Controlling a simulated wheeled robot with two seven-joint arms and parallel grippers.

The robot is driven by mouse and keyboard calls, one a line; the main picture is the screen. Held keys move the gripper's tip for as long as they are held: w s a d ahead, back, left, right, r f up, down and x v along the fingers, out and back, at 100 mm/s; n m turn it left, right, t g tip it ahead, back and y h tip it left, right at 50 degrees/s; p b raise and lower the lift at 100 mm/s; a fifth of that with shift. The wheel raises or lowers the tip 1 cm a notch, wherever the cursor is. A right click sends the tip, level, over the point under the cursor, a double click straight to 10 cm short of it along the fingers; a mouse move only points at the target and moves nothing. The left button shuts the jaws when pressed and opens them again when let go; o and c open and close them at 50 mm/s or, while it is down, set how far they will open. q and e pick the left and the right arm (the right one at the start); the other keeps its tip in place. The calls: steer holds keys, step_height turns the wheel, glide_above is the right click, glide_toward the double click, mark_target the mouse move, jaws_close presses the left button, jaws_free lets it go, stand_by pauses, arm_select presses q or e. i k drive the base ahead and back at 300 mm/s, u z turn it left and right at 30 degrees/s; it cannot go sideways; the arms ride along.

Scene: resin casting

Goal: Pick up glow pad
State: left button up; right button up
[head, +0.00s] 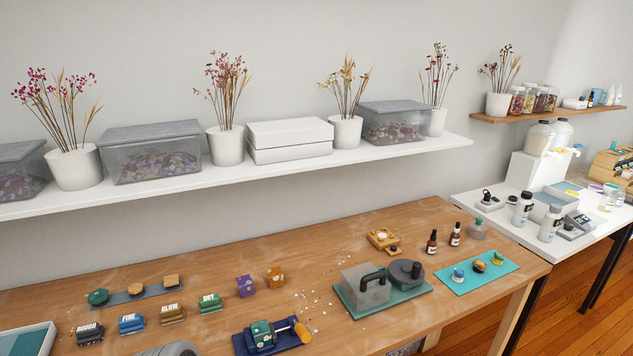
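The glow pad (173,314) is a small brown-gold block with a light label on its front. It sits on the wooden table at the lower left, in a row of similar labelled pads. The blue fine pad (131,323) is on its left and the green dry pad (210,303) is on its right, both apart from it. The black rough pad (90,334) is at the row's left end. Neither of my grippers shows. A rounded grey shape at the bottom edge, just below the glow pad, is cut off by the frame.
Behind the row lies a dark strip (135,294) with several small knobbed pieces. A teal-lined tray (28,340) is at the left corner. White shelf (270,167) above.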

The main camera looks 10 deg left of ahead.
mark_target(173, 314)
steer(key=u, duration=1.35)
